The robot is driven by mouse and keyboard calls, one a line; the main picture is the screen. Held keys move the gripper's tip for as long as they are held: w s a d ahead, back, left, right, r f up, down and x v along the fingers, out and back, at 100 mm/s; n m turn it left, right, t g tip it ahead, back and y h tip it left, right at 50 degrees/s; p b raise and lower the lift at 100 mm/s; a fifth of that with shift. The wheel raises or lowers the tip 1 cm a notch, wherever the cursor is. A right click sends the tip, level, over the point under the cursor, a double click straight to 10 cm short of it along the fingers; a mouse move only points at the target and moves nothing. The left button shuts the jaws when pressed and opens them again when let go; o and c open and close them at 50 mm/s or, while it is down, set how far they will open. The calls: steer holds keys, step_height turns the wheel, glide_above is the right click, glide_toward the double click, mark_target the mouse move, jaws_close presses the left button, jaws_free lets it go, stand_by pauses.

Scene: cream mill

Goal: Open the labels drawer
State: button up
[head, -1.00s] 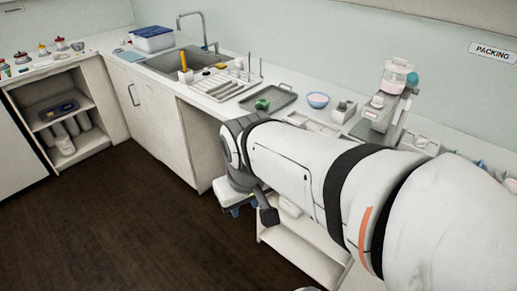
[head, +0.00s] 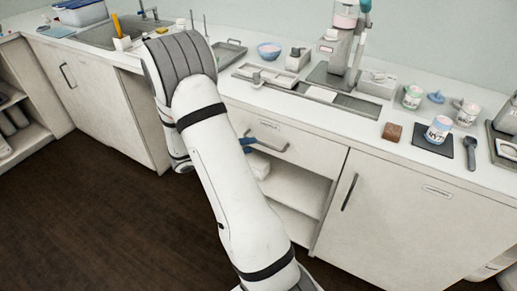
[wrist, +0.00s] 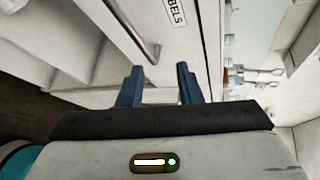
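The labels drawer (head: 300,146) is a cream front with a dark bar handle (head: 270,147), under the counter right of my arm. It looks shut. In the wrist view the drawer front (wrist: 190,42) shows a label, partly cut off, ending in "BELS", and the bar handle (wrist: 146,44). My gripper (wrist: 158,70) has two blue fingers spread apart with nothing between them. The handle's near end lies just ahead of the gap, and I cannot tell whether they touch. In the head view my gripper (head: 247,145) shows as blue tips by the handle's left end, partly hidden by my arm.
Below the drawer is an open shelf (head: 295,184). A cabinet door (head: 400,215) with a vertical handle is to the right. The dark floor (head: 90,225) at left is clear.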

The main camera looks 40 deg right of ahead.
mark_target(262, 143)
steer(key=d+f+n, duration=0.1)
steer(key=d, duration=0.1)
steer(key=w+d+f+n+t, duration=0.1)
steer(key=d+f, duration=0.1)
steer(key=d, duration=0.1)
steer(key=w+d+f+n+h+b, duration=0.1)
steer(key=d+f+n, duration=0.1)
steer(key=d, duration=0.1)
steer(key=shift+w+d+f+t, duration=0.15)
steer(key=shift+d+f+t, duration=0.05)
steer(key=shift+f+t, duration=0.1)
steer(key=shift+r, duration=0.1)
steer(key=shift+c, duration=0.2)
jaws_close()
